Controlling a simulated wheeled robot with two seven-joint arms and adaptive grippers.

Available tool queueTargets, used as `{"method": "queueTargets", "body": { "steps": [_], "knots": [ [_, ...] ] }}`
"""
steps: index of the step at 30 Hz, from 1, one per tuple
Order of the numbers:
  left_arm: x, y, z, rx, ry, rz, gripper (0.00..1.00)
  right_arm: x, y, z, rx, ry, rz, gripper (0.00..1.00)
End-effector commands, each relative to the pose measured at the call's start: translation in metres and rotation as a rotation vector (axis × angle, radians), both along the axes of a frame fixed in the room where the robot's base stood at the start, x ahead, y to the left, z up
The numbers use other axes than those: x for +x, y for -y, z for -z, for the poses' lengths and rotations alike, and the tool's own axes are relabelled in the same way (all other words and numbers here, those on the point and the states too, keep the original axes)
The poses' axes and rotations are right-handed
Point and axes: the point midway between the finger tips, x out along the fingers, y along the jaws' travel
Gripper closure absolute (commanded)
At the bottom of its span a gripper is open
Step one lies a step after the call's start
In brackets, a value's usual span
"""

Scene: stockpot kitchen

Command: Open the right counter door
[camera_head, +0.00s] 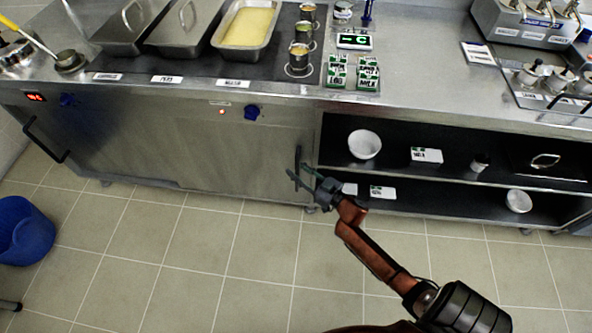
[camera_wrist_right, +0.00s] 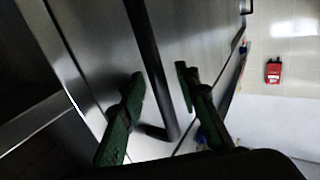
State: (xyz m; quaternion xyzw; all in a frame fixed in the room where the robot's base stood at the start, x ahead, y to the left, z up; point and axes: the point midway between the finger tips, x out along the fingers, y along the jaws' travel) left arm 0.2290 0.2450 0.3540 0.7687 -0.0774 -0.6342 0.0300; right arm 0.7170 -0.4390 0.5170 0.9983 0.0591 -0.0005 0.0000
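The right counter door (camera_head: 270,165) is a flat steel panel under the counter, and it looks closed. Its dark upright bar handle (camera_head: 298,156) is near its right edge, beside the open shelves. My right gripper (camera_head: 302,178) is at the handle's lower part. In the right wrist view the handle (camera_wrist_right: 149,50) runs between the two green-padded fingers of my right gripper (camera_wrist_right: 160,78). The fingers are spread, with gaps visible on both sides of the bar. My left gripper is not in view.
Open black shelves (camera_head: 460,187) with white bowls (camera_head: 364,144) and boxes are right of the door. A blue bucket (camera_head: 24,230) stands on the floor at the left. Another dark handle (camera_head: 46,141) sticks out at the counter's left. The tiled floor before the door is clear.

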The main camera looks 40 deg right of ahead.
Motion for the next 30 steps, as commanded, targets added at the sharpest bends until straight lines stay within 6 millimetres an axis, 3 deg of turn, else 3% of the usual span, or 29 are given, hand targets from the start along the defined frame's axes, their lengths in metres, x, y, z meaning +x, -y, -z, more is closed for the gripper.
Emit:
{"method": "queueTargets", "body": {
  "steps": [5,18,30],
  "knots": [
    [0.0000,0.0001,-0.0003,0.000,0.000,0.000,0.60,-0.0001,0.0001,-0.0004,0.000,0.000,0.000,0.70],
    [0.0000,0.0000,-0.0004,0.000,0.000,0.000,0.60,-0.0004,-0.0002,0.0000,0.001,0.000,0.000,1.00],
    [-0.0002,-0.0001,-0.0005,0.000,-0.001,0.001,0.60,-0.0006,-0.0006,0.0004,0.001,0.000,-0.001,1.00]
  ]
}}
